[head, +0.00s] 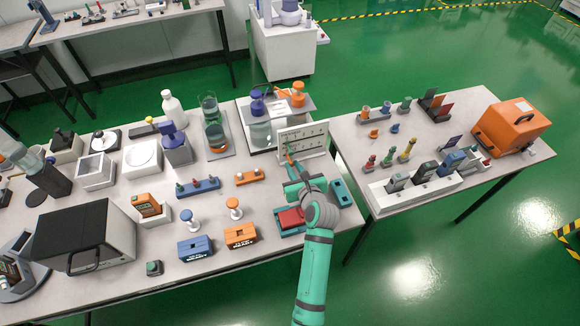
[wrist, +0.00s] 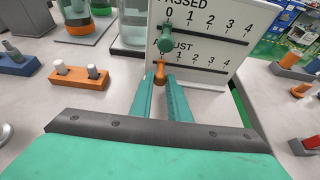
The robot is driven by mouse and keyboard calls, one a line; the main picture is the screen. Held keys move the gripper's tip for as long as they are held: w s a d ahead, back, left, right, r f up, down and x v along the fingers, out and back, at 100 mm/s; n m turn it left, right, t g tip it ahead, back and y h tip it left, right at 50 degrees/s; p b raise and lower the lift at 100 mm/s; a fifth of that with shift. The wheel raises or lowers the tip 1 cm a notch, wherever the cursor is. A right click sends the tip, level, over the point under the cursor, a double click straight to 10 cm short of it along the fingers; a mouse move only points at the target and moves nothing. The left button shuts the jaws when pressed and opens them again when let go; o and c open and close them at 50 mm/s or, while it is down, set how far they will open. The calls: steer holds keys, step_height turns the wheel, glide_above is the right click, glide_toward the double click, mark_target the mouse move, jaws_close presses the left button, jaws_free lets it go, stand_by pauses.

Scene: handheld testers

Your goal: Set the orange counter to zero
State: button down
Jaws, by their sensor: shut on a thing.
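A white counter board (head: 313,135) stands upright on the table; it also fills the upper middle of the wrist view (wrist: 235,50). It has two numbered rows, each from 0 to 4. A green knob (wrist: 166,38) sits at the 0 end of the upper row. The orange knob (wrist: 160,69) is on the lower row, at or very close to its 0 mark. My gripper (wrist: 161,80) is shut on the orange knob, its two fingers reaching up from below. In the head view my gripper (head: 290,165) is in front of the board's left part.
Left of the board stand a glass jar (head: 260,131) and an orange block with pegs (head: 250,178). A red-topped tray (head: 291,219) lies below my arm. On the right table are a tester rack (head: 415,190) and an orange case (head: 510,125).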

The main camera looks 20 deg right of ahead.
steer(key=shift+a, duration=0.25)
steer(key=c, duration=1.6)
jaws_free()
steer(key=shift+a, duration=0.1)
steer(key=shift+c, duration=0.2)
steer(key=shift+s, duration=0.1)
steer(key=v, duration=1)
steer(key=shift+s+r, duration=0.2)
steer(key=shift+s, duration=0.15)
